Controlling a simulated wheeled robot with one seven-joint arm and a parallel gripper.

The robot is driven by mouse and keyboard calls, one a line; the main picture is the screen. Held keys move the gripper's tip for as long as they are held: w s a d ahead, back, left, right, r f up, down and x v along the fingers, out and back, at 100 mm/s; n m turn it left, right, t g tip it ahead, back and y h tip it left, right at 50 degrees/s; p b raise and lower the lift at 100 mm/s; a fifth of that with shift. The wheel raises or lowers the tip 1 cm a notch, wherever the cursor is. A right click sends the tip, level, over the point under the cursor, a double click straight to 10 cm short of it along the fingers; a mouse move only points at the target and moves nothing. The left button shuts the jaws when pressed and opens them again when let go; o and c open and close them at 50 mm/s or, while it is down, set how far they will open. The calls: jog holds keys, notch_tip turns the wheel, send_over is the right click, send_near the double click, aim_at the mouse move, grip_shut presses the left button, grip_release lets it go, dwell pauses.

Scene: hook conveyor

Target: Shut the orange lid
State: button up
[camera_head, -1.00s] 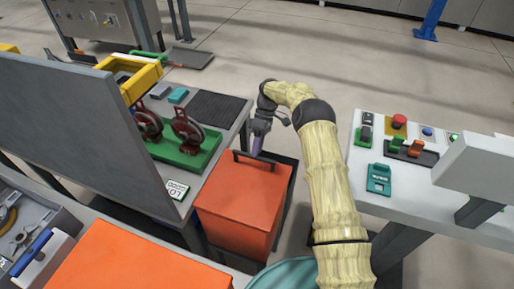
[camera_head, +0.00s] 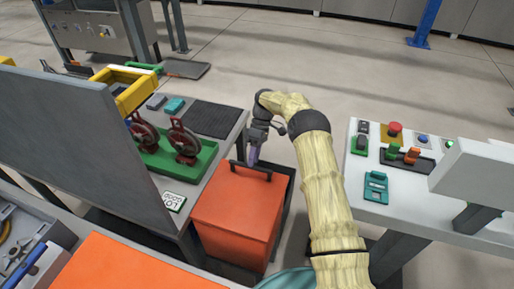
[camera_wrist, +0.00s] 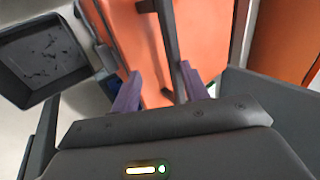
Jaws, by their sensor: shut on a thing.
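The orange lid (camera_head: 238,200) is on a dark bin (camera_head: 288,180) in the middle of the head view, between two tables. A black bar handle (camera_head: 248,171) stands on the lid near its far edge. My gripper (camera_head: 253,160) is at this handle, pointing down. In the wrist view my gripper's purple fingers (camera_wrist: 160,88) are on either side of the dark handle (camera_wrist: 163,45), shut on it, with the orange lid (camera_wrist: 134,40) behind. The exact contact is hard to see. How far the lid stands open cannot be told clearly.
The left table holds a green tray (camera_head: 198,167) with red-brown parts and a dark mat (camera_head: 212,115). A grey panel (camera_head: 85,150) stands before it. The right table (camera_head: 355,195) carries buttons and a teal device (camera_head: 376,187). Another orange surface (camera_head: 125,268) is at the near left.

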jog(key=v, duration=0.7)
jog(key=shift+w+r+b, duration=0.15)
jog(key=shift+r+b, duration=0.05)
jog(key=shift+b, duration=0.2)
jog(key=shift+d, duration=0.1)
dwell(0.4)
